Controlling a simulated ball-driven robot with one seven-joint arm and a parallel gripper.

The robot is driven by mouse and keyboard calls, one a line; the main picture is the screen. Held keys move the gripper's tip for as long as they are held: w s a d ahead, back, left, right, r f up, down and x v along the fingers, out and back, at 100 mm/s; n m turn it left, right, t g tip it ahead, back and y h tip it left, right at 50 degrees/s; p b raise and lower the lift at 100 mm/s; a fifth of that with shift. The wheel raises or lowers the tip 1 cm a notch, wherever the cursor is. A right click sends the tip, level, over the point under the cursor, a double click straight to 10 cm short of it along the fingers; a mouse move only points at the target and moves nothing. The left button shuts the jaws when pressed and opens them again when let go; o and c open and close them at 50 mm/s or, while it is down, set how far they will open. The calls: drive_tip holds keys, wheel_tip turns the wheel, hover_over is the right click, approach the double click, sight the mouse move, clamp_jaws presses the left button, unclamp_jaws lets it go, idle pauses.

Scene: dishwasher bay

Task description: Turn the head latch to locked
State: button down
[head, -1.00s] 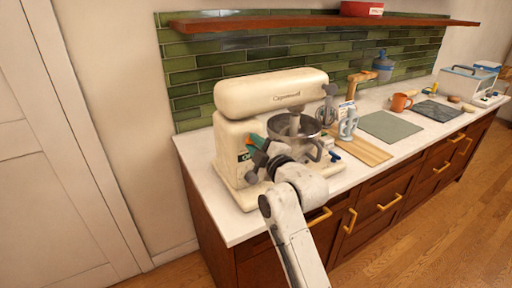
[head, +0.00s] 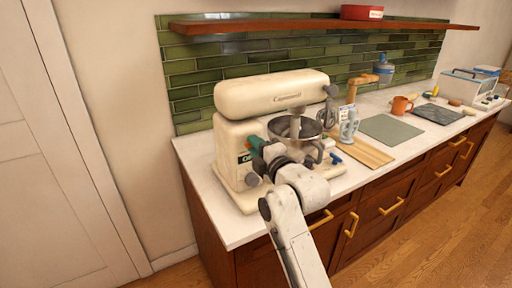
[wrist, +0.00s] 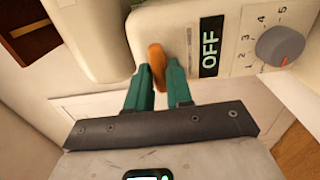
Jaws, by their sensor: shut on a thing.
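The cream stand mixer (head: 232,135) stands on the counter with its long head (head: 272,93) level above the steel bowl (head: 297,128). My gripper (head: 256,145) is at the side of the mixer's body, below the head. In the wrist view my gripper's green fingers (wrist: 160,72) are shut on a small orange lever (wrist: 157,58), which I take to be the head latch. The lever sticks out from the cream housing, and its lower part is between the fingers. No locked mark is readable.
A grey dial (wrist: 280,46) with numbers around it is right of the label in the wrist view. Right of the mixer lie a wooden board (head: 362,150), a grey-green mat (head: 391,129) and an orange mug (head: 401,105). A wooden shelf (head: 300,24) runs above.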

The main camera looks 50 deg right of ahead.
drive_tip(key=shift+a, duration=0.1)
drive_tip(key=c, duration=1.1)
unclamp_jaws()
drive_tip(key=b+v, duration=0.2)
drive_tip(key=v, duration=0.8)
drive_tip(key=shift+s, duration=0.4)
drive_tip(key=shift+a, duration=0.1)
